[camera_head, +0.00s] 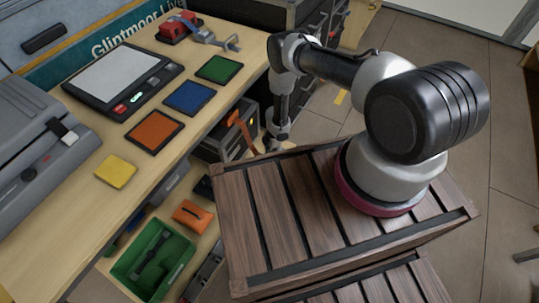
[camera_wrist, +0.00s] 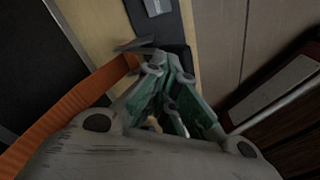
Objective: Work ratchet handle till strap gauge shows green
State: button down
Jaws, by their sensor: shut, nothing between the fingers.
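An orange strap (camera_head: 242,128) runs over a dark case beside the wooden bench. In the wrist view the strap (camera_wrist: 70,104) comes up from the lower left to a flat grey metal piece (camera_wrist: 134,45), which may be the ratchet handle. The metal piece is just beyond and left of my gripper's tips. My gripper (camera_wrist: 172,82) is shut and empty, with green inner faces on its fingers. In the head view my gripper hangs low beside the case, right of the strap. I cannot make out the strap gauge or its colour.
The bench holds a red clamp-like tool (camera_head: 178,27), a black scale (camera_head: 122,78), and green, blue and orange pads (camera_head: 155,131). Below are a green crate (camera_head: 128,268) and an orange pouch (camera_head: 193,214). A slatted wooden crate (camera_head: 232,240) stands under my arm. Floor at right is clear.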

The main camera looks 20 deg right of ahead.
jog(key=shift+s+d+f, duration=0.1)
jog(key=shift+f, duration=1.35)
jog(key=shift+d, duration=0.1)
jog(key=shift+w+d+r, duration=0.15)
jog(key=shift+d+r, duration=0.1)
jog(key=shift+d, duration=0.5)
jog(key=shift+w+d+r, duration=0.15)
jog(key=shift+d+r, duration=0.1)
jog(key=shift+d, duration=0.45)
notch_tip(320, 180, up, 12)
jog(key=d, duration=0.1)
jog(key=shift+w, duration=0.15)
